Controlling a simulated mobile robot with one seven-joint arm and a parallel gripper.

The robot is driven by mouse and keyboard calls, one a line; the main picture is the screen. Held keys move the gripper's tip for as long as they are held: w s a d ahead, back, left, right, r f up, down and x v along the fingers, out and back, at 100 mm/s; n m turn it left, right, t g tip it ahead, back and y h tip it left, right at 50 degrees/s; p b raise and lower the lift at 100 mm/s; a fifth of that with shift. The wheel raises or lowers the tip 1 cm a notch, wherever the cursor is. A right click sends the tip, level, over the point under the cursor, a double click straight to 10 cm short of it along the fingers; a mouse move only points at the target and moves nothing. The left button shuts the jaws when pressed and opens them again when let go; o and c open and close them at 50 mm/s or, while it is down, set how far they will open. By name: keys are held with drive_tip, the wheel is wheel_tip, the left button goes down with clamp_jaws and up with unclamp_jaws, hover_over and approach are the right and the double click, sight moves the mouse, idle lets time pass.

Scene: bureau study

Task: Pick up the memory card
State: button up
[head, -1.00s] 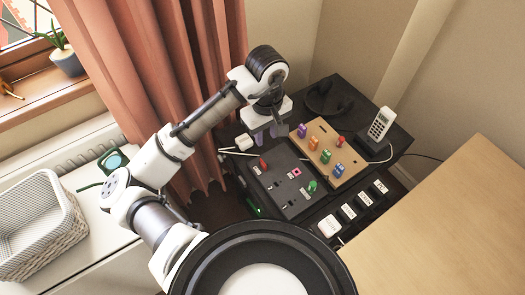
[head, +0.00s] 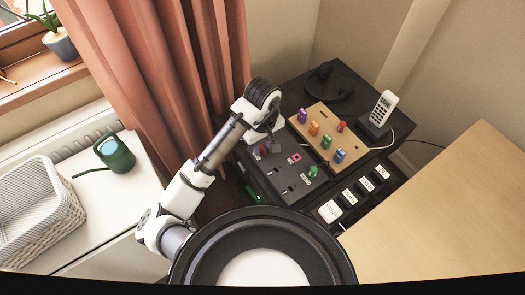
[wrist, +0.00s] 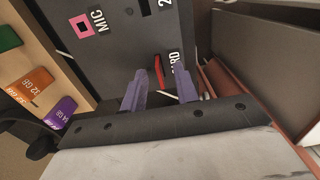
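A thin red card (wrist: 159,72), which looks like the memory card, stands upright in a dark panel (wrist: 110,60) beside a label ending in "ARD". In the wrist view it lies between and just beyond the two purple fingertips of my gripper (wrist: 160,84). My gripper is open, with a gap on each side of the card and no visible contact. In the head view my gripper (head: 266,146) is over the panel's far left corner, and my arm hides most of the card there.
A wooden board (head: 327,132) holds purple, orange, green, blue and red sticks. A pink-framed slot (head: 295,157) and a green piece (head: 313,171) are on the dark panel. A cordless phone (head: 382,110), headphones (head: 322,78) and a power strip (head: 352,197) are nearby.

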drive_tip(key=shift+f, duration=0.4)
drive_tip(key=shift+c, duration=0.3)
clamp_jaws()
drive_tip(key=shift+r, duration=0.1)
